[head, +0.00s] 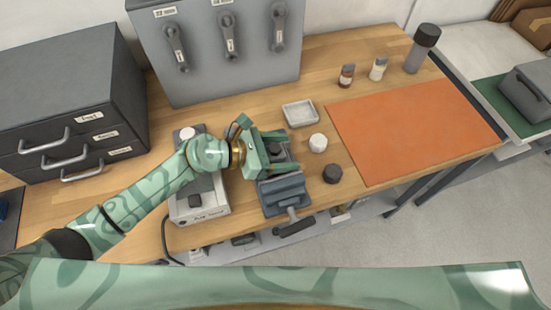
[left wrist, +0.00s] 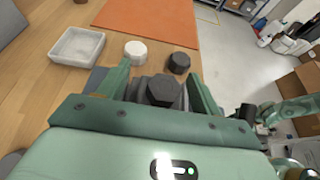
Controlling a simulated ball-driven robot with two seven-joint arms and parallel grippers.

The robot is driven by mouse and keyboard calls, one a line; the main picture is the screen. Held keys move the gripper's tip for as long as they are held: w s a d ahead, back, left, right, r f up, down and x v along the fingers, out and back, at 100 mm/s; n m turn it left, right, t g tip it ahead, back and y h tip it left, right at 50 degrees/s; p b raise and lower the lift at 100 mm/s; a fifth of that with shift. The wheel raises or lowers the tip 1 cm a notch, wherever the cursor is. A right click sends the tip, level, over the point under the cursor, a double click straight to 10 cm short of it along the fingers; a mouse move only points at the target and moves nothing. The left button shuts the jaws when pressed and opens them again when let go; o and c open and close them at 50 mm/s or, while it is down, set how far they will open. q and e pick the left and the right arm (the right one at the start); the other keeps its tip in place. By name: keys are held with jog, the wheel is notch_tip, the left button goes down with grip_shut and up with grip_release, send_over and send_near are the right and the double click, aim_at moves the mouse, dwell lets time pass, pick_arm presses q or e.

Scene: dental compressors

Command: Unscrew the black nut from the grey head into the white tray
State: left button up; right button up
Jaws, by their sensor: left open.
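The black nut (left wrist: 163,88) is a dark hexagonal piece on the grey head (left wrist: 146,90), which is largely hidden by my gripper. In the head view the nut (head: 273,148) is a dark shape between the fingers, above the grey vise (head: 284,193). My left gripper (head: 284,152) is open, one finger on each side of the nut. In the left wrist view the fingers of this gripper (left wrist: 160,88) stand apart around it; I cannot tell whether they touch it. The white tray (head: 300,113) looks empty; it also shows in the left wrist view (left wrist: 77,47).
A white round cap (head: 318,142) and a black one (head: 331,173) stand right of the vise. An orange mat (head: 410,130) lies clear further right, with small bottles (head: 379,69) behind it. A grey device (head: 200,205) stands left of the vise, under my left arm.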

pick_arm(q)
jog(key=c, duration=1.1)
jog(key=shift+r, duration=0.1)
